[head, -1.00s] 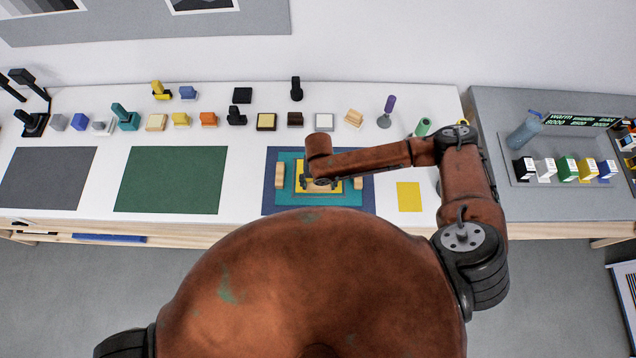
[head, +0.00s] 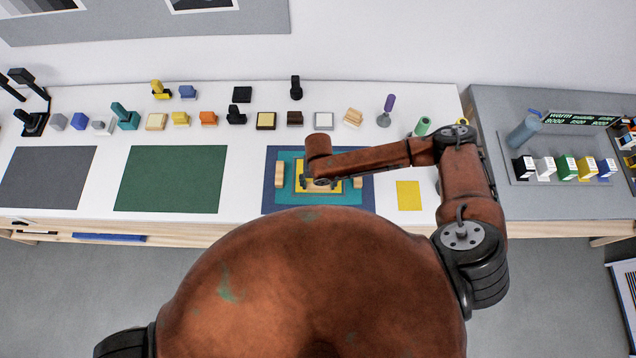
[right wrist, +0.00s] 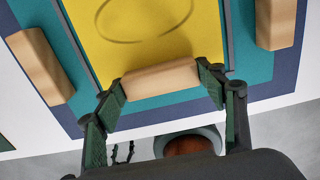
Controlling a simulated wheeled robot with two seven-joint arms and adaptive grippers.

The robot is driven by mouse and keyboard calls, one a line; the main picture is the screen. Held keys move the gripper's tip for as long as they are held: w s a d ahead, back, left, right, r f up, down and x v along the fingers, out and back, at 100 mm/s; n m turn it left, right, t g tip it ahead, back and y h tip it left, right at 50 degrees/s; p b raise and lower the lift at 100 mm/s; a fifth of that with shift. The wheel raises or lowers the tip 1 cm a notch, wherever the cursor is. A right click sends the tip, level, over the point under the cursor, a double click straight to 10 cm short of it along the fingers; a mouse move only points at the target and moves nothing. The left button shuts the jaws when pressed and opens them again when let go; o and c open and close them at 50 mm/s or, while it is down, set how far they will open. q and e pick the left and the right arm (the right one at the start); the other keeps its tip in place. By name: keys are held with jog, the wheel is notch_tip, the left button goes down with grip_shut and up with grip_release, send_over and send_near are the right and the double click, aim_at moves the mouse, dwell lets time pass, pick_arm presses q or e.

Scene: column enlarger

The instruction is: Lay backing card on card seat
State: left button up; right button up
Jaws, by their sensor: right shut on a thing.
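A yellow card (right wrist: 205,40) with a thin ring drawn on it lies over a teal board (right wrist: 262,60), which also shows in the head view (head: 286,160). A pale wooden block (right wrist: 160,78) sits at the card's near edge, between the fingers of my right gripper (right wrist: 162,88). The fingers are shut on this block from both sides. In the head view my right gripper (head: 320,184) is over the near part of the yellow card (head: 305,168), and my arm hides some of it. I cannot tell whether the card rests fully on its seat. My left gripper is out of view.
Wooden blocks stand left (right wrist: 38,65) and right (right wrist: 276,22) of the card. A navy mat (head: 268,200) lies underneath. A loose yellow sheet (head: 408,196) is to the right. Green (head: 170,180) and grey (head: 48,178) mats are clear. Small items line the back.

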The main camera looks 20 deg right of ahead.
jog(key=o, duration=1.7)
jog(key=shift+o, duration=0.2)
jog(key=shift+r+p, duration=2.7)
jog(key=shift+r, duration=1.25)
jog(key=shift+r, duration=0.15)
notch_tip(320, 180, up, 12)
